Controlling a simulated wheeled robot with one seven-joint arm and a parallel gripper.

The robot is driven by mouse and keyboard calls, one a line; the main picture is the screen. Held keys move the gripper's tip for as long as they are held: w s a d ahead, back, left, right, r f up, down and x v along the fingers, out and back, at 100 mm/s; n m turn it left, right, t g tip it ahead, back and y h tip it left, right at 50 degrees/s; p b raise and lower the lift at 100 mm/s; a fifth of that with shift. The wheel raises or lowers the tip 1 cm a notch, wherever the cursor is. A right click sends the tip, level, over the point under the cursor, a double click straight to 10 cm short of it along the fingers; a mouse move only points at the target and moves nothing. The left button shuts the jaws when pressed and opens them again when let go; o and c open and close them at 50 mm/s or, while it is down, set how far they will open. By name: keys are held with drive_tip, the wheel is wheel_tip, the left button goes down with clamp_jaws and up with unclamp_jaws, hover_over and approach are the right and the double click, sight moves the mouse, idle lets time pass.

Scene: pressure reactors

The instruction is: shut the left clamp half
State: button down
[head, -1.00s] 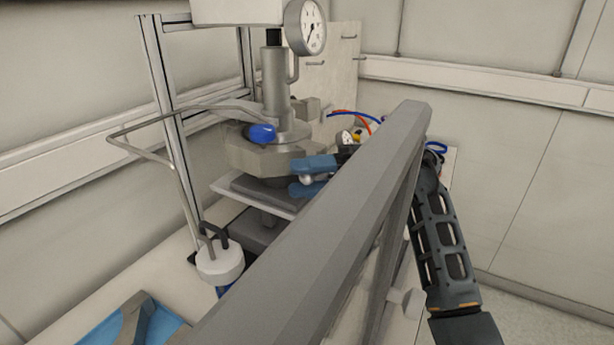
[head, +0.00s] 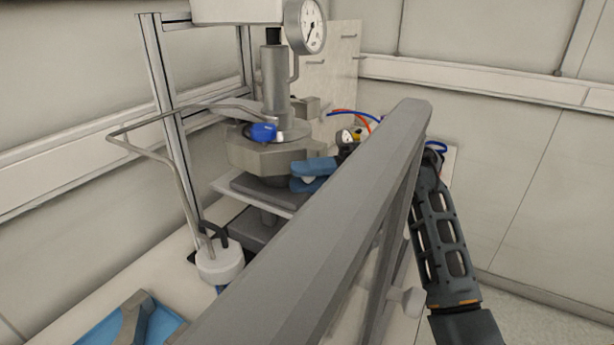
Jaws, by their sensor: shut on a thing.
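The grey, faceted clamp body (head: 262,158) sits around the reactor head below the steel column in the head view. I take the part on my side to be the left clamp half; its seam with the other half is hard to make out. My gripper (head: 308,179) is at the right side of the clamp, its blue fingers closed on a small pale knob there, which I take to be the clamp half's. The fingers cover most of the knob. A large grey beam hides part of my arm and the space below the gripper.
A pressure gauge (head: 305,26) and steel column (head: 275,85) rise above the clamp. A bent steel tube (head: 165,146) runs at the left. A white-lidded vessel (head: 220,262) and a blue tray (head: 165,328) stand in front. Hoses lie behind my gripper.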

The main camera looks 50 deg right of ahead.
drive_tip(key=shift+d+f+b, duration=0.1)
drive_tip(key=shift+d+b, duration=0.3)
drive_tip(key=shift+d, duration=0.6)
drive_tip(key=c, duration=0.9)
unclamp_jaws()
drive_tip(key=shift+c, duration=0.2)
drive_tip(key=shift+s+d, duration=0.1)
drive_tip(key=b+v, duration=0.2)
drive_tip(key=v, duration=0.5)
drive_tip(key=shift+s+d, duration=0.2)
drive_tip(key=shift+d, duration=0.05)
drive_tip(key=shift+d, duration=0.1)
